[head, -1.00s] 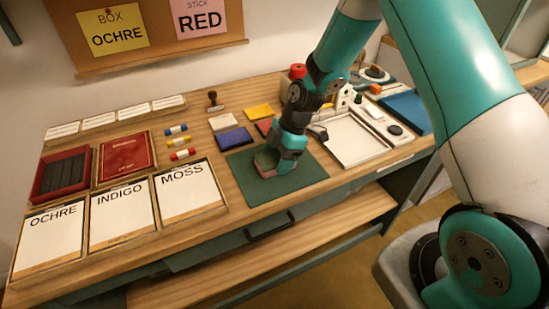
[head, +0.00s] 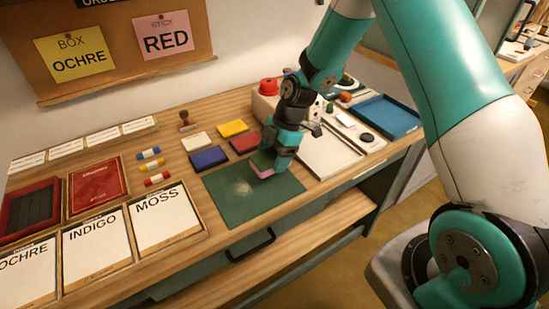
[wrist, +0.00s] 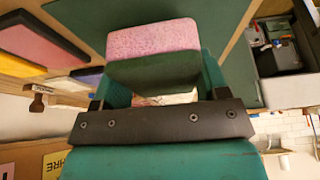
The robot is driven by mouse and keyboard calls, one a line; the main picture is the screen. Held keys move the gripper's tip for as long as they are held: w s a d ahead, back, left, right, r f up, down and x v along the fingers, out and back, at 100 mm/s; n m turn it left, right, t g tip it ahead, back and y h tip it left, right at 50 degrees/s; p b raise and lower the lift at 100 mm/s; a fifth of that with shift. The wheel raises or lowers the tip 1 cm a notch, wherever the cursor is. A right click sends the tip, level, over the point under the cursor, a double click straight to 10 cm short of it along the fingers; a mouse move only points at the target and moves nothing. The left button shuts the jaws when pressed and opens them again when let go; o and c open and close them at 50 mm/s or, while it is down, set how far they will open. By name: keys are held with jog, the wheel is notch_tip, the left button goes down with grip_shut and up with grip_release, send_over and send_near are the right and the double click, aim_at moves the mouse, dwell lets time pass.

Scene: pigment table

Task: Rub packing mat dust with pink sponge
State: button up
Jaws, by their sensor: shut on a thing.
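The pink sponge (head: 262,172) is in my gripper (head: 268,163), low over the upper right part of the green packing mat (head: 225,204). In the wrist view the sponge (wrist: 152,42) shows a pink face and a dark green side between the jaws. I cannot tell whether the sponge touches the mat. A pale dust patch (head: 242,188) lies on the mat, to the left of the sponge.
Blue (head: 209,157), red (head: 244,143), yellow and white pads lie behind the mat. A white tray (head: 325,150) stands to the right. Label cards MOSS (head: 160,217), INDIGO and OCHRE lie to the left. A drawer handle (head: 250,246) is below the front edge.

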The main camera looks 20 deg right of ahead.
aim_at(268, 157)
jog(key=shift+r+p, duration=1.2)
jog(key=shift+r, duration=0.95)
jog(key=shift+f, duration=0.1)
